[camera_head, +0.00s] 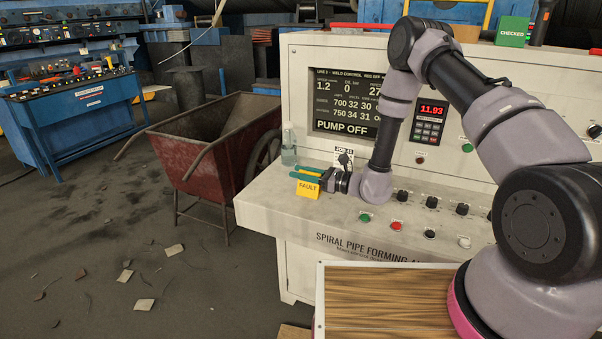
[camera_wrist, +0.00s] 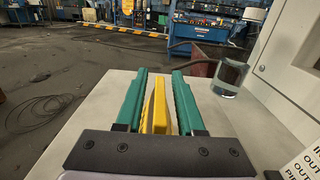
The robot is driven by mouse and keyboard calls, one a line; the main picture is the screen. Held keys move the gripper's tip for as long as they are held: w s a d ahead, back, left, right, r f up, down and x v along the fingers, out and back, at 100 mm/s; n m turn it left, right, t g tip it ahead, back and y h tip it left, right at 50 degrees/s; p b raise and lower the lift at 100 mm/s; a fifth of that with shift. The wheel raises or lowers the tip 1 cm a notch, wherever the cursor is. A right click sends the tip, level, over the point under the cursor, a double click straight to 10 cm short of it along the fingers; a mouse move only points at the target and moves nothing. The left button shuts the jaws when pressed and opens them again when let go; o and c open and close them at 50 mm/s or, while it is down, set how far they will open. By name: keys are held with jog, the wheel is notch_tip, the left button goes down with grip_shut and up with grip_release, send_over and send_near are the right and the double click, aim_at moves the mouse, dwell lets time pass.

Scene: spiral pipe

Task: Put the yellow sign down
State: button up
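The yellow sign (camera_head: 308,189), marked FAULT, is at the left end of the console's pale ledge and looks upright on it. My gripper (camera_head: 307,174) is at the sign's upper part, coming from the right. In the wrist view, the yellow sign (camera_wrist: 157,108) shows edge-on between the two green fingers of my gripper (camera_wrist: 160,82). A narrow gap shows on each side of it, so the fingers look open around it. Contact low down near the palm is hard to tell.
A clear glass (camera_head: 288,148) of liquid stands behind the sign, also in the wrist view (camera_wrist: 229,78). Buttons and knobs (camera_head: 396,225) line the ledge to the right. A red wheelbarrow (camera_head: 215,150) stands left of the console.

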jog(key=shift+r, duration=0.1)
jog(key=v, duration=1.2)
jog(key=s+d+r+n+g+h, duration=0.1)
jog(key=s+r+n+g, duration=0.25)
jog(key=r, duration=0.35)
jog(key=s+r+n+g+h, duration=0.2)
jog(key=s+r+n, duration=0.15)
jog(key=r, duration=0.35)
jog(key=s+d+r+n+g+h, duration=0.1)
jog(key=s+r+n+g, duration=0.15)
jog(key=r+n, duration=0.4)
jog(key=s+d+r+n+t+h, duration=0.2)
jog(key=s+d+r+t+h, duration=0.2)
jog(key=d+r, duration=0.4)
jog(key=s+d+r+n+t+h, duration=0.2)
jog(key=s+d+r+t+h, duration=0.3)
jog(key=r, duration=0.5)
jog(key=s+d+h, duration=0.2)
jog(key=s+d, duration=0.1)
jog(key=shift+s+d, duration=0.2)
jog(key=shift+d, duration=0.15)
jog(key=shift+r, duration=0.1)
